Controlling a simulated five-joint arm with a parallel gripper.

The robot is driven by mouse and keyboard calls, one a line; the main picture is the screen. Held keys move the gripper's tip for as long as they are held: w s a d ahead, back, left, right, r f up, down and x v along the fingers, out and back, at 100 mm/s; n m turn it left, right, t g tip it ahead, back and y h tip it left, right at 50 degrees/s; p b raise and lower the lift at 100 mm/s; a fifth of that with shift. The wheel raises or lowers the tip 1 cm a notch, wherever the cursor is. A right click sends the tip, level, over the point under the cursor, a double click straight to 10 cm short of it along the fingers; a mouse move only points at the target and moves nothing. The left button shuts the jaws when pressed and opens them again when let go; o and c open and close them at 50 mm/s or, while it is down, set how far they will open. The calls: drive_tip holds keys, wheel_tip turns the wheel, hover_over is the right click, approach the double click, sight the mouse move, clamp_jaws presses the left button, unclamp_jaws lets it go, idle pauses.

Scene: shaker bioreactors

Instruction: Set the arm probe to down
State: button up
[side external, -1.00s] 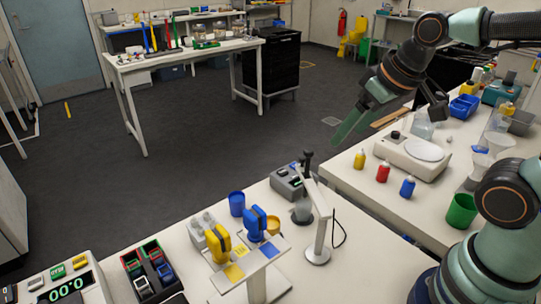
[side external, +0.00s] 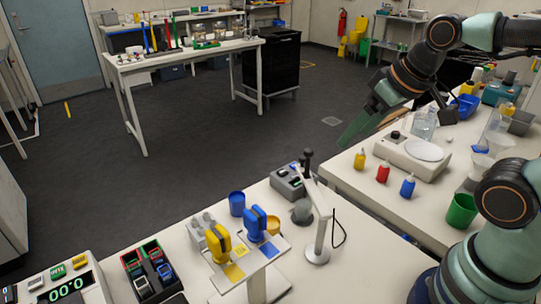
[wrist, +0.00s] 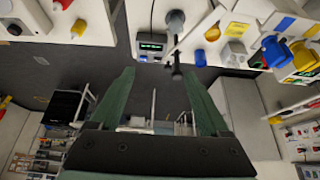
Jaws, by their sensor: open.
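The arm probe is a white stand (side external: 320,232) with a round base on the front bench. Its white arm slants up and away to a dark end (side external: 307,160), so it stands raised. In the wrist view a dark part that looks like this end (wrist: 176,66) shows near the right finger. My gripper (side external: 350,138) hangs in the air to the right of and above the probe's dark end, apart from it. In the wrist view my gripper (wrist: 159,74) has its two green fingers spread, with nothing between them.
A grey control box (side external: 287,184) sits beside the stand. Blue and yellow clamp-like pieces (side external: 256,221) stand to its left. On the right bench are yellow, red and blue bottles (side external: 383,173) and a white balance-like device (side external: 412,155). Floor shows between the front and far benches.

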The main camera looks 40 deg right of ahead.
drive_tip(key=shift+w+r, duration=0.1)
drive_tip(key=shift+r, duration=0.05)
drive_tip(key=c, duration=0.8)
drive_tip(key=shift+w+a+r, duration=0.15)
drive_tip(key=shift+w+r, duration=0.1)
drive_tip(key=shift+r, duration=0.15)
clamp_jaws()
drive_tip(key=g, duration=0.5)
approach(309, 151)
drive_tip(key=f, duration=0.7)
drive_tip(key=shift+w, duration=0.2)
